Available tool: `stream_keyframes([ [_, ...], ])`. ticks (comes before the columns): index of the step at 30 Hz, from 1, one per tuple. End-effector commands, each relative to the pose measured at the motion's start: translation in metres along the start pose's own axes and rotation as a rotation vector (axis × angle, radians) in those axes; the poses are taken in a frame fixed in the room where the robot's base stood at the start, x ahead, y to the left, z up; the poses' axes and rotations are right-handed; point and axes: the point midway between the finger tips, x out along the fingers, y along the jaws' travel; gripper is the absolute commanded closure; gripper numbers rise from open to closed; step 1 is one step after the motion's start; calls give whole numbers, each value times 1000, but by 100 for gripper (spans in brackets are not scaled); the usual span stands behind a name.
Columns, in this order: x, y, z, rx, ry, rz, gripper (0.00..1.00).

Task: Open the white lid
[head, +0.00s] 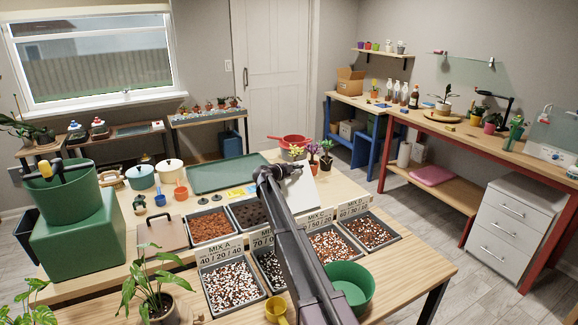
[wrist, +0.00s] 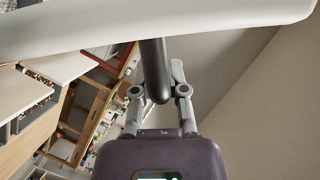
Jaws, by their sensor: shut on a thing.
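The white lid (head: 304,188) is in the middle of the workbench in the head view, partly hidden by my arm. It looks like a flat pale panel and seems tilted, but its angle and what lies under it are hard to tell. In the wrist view the white lid (wrist: 200,22) spans the top of the picture, with a dark rounded handle (wrist: 154,75) in front of it. My gripper (wrist: 159,80) has its two grey fingers on either side of this handle, shut on it. In the head view my gripper (head: 282,171) is at the lid's upper edge, its fingers small.
Several labelled mix trays (head: 232,285) fill the bench front. A green bowl (head: 350,290) and yellow cup (head: 277,308) stand near the front edge. A green tray (head: 228,172) lies left.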

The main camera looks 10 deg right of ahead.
Motion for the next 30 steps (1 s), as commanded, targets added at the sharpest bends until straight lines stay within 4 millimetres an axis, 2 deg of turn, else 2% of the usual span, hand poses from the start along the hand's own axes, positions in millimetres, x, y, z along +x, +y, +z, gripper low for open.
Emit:
stream_keyframes([
  [1, -5, 3, -15, 1, 5, 6, 100],
  [3, -10, 6, -25, 1, 5, 6, 100],
  [12, -24, 22, -56, 1, 4, 8, 100],
  [19, -28, 29, -66, 2, 2, 9, 100],
  [30, -30, 30, -67, 2, -1, 9, 100],
])
